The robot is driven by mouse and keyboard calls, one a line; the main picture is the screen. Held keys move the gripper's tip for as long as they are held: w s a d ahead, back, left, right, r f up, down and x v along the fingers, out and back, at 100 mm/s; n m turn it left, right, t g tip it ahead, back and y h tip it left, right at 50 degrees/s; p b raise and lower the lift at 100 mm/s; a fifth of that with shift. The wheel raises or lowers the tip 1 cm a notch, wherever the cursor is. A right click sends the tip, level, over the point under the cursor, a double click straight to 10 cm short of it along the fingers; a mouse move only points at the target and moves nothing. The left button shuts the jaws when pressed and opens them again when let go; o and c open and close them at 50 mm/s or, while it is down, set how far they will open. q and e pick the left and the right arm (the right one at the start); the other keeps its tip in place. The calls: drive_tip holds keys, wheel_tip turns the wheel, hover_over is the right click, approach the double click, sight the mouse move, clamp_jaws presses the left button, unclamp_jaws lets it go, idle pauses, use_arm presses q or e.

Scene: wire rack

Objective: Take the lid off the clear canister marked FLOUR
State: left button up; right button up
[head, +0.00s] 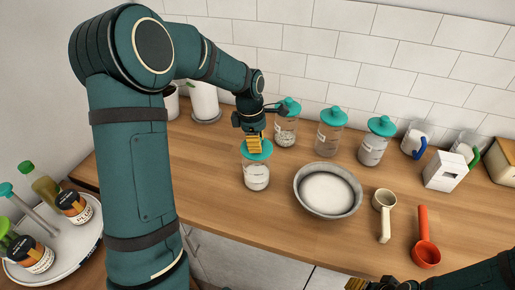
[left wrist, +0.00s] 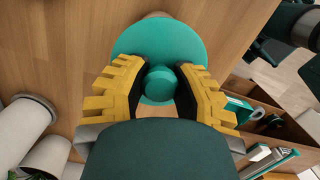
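A clear canister (head: 257,178) with a teal lid (head: 262,151) stands on the wooden counter, left of a grey bowl; its label is too small to read. My left gripper (head: 253,143) points down over this lid. In the left wrist view its yellow fingers (left wrist: 160,82) stand on either side of the lid's round knob (left wrist: 160,84), very close to it; whether they press on it is unclear. The lid (left wrist: 160,45) appears seated on the canister. My right gripper (head: 358,284) is partly cut off at the bottom edge of the head view.
Several teal-lidded canisters (head: 331,140) stand along the back wall, one (head: 286,129) close behind my left gripper. The bowl (head: 328,190), a cream scoop (head: 384,215) and a red scoop (head: 426,250) lie to the right. A round tray (head: 75,258) holds jars at lower left.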

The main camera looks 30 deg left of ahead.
use_arm(q)
clamp_jaws()
drive_tip(key=shift+r+p, duration=0.85)
drive_tip(key=shift+r, duration=0.25)
drive_tip(key=shift+r+p, duration=1.95)
drive_tip(key=shift+r, duration=0.5)
